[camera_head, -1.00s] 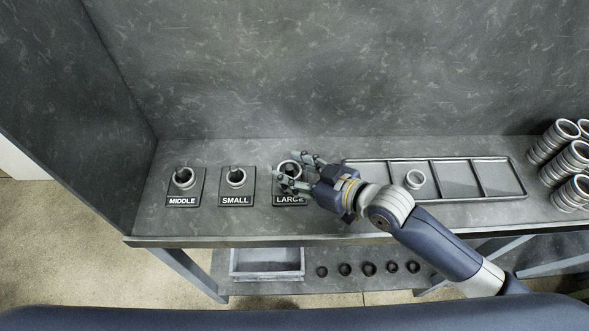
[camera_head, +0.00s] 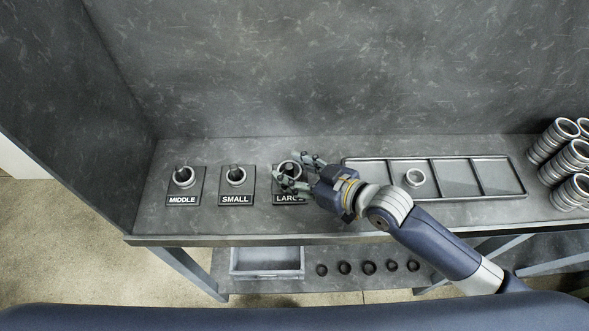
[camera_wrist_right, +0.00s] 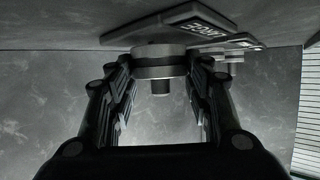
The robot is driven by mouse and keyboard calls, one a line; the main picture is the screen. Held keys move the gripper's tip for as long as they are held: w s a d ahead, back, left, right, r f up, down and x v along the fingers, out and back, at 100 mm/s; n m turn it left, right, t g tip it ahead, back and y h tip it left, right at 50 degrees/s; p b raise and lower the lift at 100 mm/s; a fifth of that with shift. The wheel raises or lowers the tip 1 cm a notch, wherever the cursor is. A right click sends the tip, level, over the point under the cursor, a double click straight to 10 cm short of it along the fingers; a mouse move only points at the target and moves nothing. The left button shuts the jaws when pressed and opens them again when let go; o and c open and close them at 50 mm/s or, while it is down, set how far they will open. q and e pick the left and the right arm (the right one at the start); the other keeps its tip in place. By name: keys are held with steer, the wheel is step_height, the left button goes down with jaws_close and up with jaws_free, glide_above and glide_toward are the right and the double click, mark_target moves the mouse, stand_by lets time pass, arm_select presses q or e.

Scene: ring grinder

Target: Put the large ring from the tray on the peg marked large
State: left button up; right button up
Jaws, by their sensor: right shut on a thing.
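The large ring (camera_head: 290,168) is a silver metal ring at the peg marked LARGE, the rightmost of three labelled plates. In the right wrist view, the ring (camera_wrist_right: 160,62) sits between my fingers, and the dark peg tip (camera_wrist_right: 160,88) pokes out through it. The ring is around the peg, close to the LARGE plate (camera_wrist_right: 185,27). My right gripper (camera_head: 290,173) is shut on the ring and partly covers the LARGE label. My left gripper is not in view.
Rings sit around the pegs marked MIDDLE (camera_head: 184,178) and SMALL (camera_head: 236,177). Stacked rings (camera_head: 566,157) stand at the far right. Back and left walls bound the bench.

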steer(key=shift+f, duration=0.3)
steer(key=o, duration=0.9)
steer(key=shift+p+v, duration=0.55)
steer(key=shift+v, duration=0.45)
steer(key=shift+p+v, duration=2.25)
steer(key=shift+v, duration=2.3)
steer(key=shift+d, duration=0.1)
